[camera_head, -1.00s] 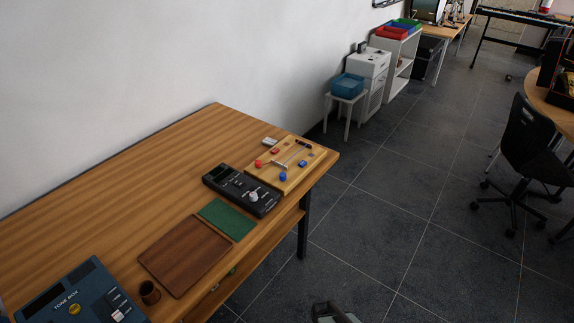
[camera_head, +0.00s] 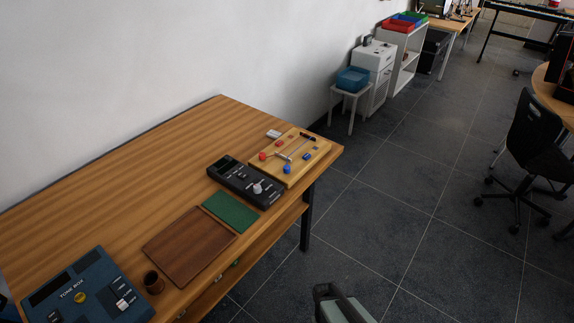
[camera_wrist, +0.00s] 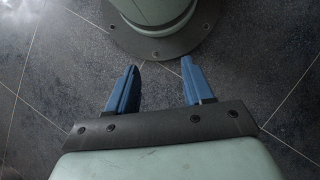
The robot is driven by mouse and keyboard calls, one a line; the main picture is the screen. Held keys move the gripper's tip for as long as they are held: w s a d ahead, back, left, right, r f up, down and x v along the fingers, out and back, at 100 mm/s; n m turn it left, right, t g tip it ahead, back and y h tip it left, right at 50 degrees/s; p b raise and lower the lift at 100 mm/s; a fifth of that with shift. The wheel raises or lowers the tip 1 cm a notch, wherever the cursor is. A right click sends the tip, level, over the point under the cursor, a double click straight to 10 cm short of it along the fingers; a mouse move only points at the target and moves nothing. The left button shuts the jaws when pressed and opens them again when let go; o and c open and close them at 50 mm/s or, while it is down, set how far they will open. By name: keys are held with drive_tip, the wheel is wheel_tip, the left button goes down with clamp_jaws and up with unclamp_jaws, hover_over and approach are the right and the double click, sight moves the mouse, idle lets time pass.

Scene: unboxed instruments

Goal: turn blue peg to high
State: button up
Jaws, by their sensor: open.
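A round blue peg (camera_head: 287,168) stands on the near edge of a light wooden board (camera_head: 265,176) at the right end of the table. A round red peg (camera_head: 263,156) is to its left, with a metal rod between the two sides of the board. The peg's markings are too small to read. My gripper (camera_wrist: 160,66) shows in the wrist view with its two blue fingers apart and nothing between them. It is over the tiled floor, facing part of my own body, away from the board.
A black device (camera_head: 236,178) with a pale knob sits beside the board on the wooden table (camera_head: 130,170). A green mat (camera_head: 231,212), a brown tray (camera_head: 190,246), a small brown cup (camera_head: 153,282) and a blue tone box (camera_head: 84,290) lie further left.

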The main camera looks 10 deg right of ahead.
drive_tip(key=w+d+r+m+t, duration=0.15)
drive_tip(key=w+r, duration=0.25)
drive_tip(key=w, duration=0.5)
drive_tip(key=w+d+r+m+t, duration=0.1)
drive_tip(key=w+d+r+m, duration=0.2)
drive_tip(key=w, duration=0.6)
drive_tip(key=w+d+r+m+t, duration=0.1)
drive_tip(key=w+r+m, duration=0.3)
drive_tip(key=w, duration=0.5)
drive_tip(key=w+d+r+m+t+h, duration=0.1)
drive_tip(key=w+d+r+m, duration=0.25)
drive_tip(key=w+r, duration=0.65)
drive_tip(key=w+d+r+m+t, duration=0.2)
drive_tip(key=w+d+r, duration=0.2)
drive_tip(key=w+r, duration=0.65)
wheel_tip(320, 180, up, 25)
drive_tip(key=y, duration=0.1)
hover_over(287, 167)
wheel_tip(287, 167, down, 13)
drive_tip(key=shift+f, duration=0.2)
drive_tip(key=shift+c, duration=0.4)
clamp_jaws()
